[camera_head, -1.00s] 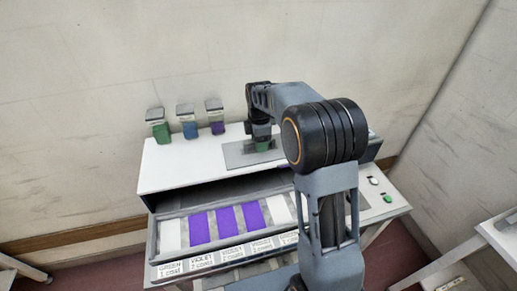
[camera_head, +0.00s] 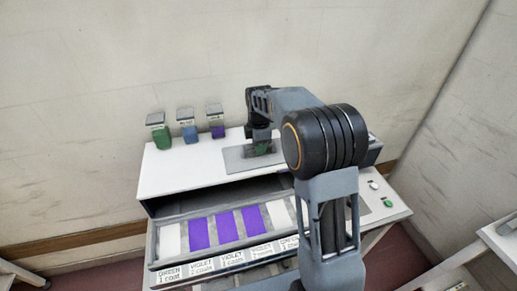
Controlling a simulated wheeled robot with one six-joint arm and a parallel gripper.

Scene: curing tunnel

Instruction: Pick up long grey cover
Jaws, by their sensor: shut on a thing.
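The long grey cover (camera_head: 238,159) shows as a flat grey plate over the white top of the cabinet, right of its middle. My gripper (camera_head: 261,146) points down over the plate's right part. It is shut on a small green piece at the plate, which looks like the cover's grip. The fingertips are small and dark here, and my arm hides part of the plate's right side. I cannot tell whether the plate touches the white top or hangs just above it.
Green (camera_head: 159,133), blue (camera_head: 188,130) and purple (camera_head: 217,127) containers stand along the back left of the white cabinet (camera_head: 175,172). An open tray (camera_head: 155,245) with white and violet strips sits at the front. A green button (camera_head: 388,203) is at right.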

